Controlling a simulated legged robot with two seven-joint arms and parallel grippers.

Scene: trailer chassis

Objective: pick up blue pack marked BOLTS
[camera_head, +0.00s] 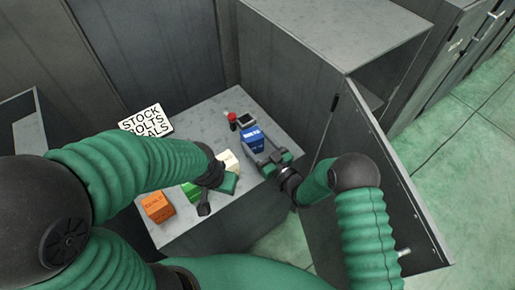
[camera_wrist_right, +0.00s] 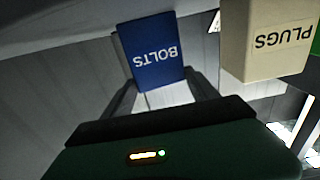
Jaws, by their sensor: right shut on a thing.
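The blue pack marked BOLTS (camera_head: 253,139) is at the right part of the grey bench top in the head view. My right gripper (camera_head: 259,150) reaches it from the lower right and is shut on it. In the right wrist view the blue pack (camera_wrist_right: 153,50) sits between the two finger ends of the gripper (camera_wrist_right: 165,92), its label upside down. Whether the pack is lifted or still touches the bench is unclear. My left gripper (camera_head: 215,193) is over the bench near the green and cream packs; its fingers are partly hidden and its opening is unclear.
A cream PLUGS pack (camera_wrist_right: 268,40) is right of the blue pack in the wrist view. An orange pack (camera_head: 157,207) and a green pack (camera_head: 190,191) stand on the bench (camera_head: 205,118). A sign (camera_head: 146,121) and a red knob (camera_head: 232,118) are behind. A cabinet door panel (camera_head: 390,190) stands right.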

